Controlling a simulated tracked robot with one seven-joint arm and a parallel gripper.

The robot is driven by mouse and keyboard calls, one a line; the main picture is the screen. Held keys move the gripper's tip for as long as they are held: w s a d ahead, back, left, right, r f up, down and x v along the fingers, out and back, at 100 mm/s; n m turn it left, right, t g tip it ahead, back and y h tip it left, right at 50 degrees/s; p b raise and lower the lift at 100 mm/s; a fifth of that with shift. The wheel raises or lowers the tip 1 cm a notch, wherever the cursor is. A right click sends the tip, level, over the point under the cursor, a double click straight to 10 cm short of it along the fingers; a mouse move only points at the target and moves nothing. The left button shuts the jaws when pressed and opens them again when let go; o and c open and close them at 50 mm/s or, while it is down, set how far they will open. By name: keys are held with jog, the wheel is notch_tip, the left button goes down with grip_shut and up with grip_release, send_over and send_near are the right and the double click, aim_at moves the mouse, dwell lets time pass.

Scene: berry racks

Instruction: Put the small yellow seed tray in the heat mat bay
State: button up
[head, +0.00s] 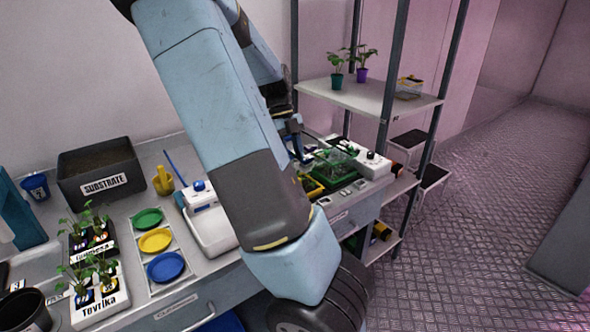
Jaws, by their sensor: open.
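A yellow tray (312,187) shows on the bench just right of my arm, which hides part of it. A green tray with a clear cover (334,164) stands behind it. A white box with a dial (372,165) is to the right of the green tray. I cannot tell which spot here is the heat mat bay. My gripper (297,143) is partly hidden behind my arm, above the bench near the two trays. It is open, and I see nothing held in it.
Colored discs (155,240), potted plants (82,230) and a substrate box (98,176) fill the left bench. A white device (210,222) stands left of my arm. The metal rack (386,90) rises at the right, with two potted plants on its shelf.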

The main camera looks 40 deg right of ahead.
jog(key=v, duration=0.5)
jog(key=s+a+r+m+t, duration=0.3)
jog(key=a+m, duration=0.5)
jog(key=m, duration=0.3)
jog(key=s+a+r+m+t, duration=0.3)
jog(key=s+a+r+m, duration=0.2)
jog(key=s+a+m, duration=0.3)
jog(key=s+a+r+m+t, duration=0.4)
jog(key=a+m, duration=0.5)
jog(key=m, duration=0.7)
jog(key=shift+s, duration=0.9)
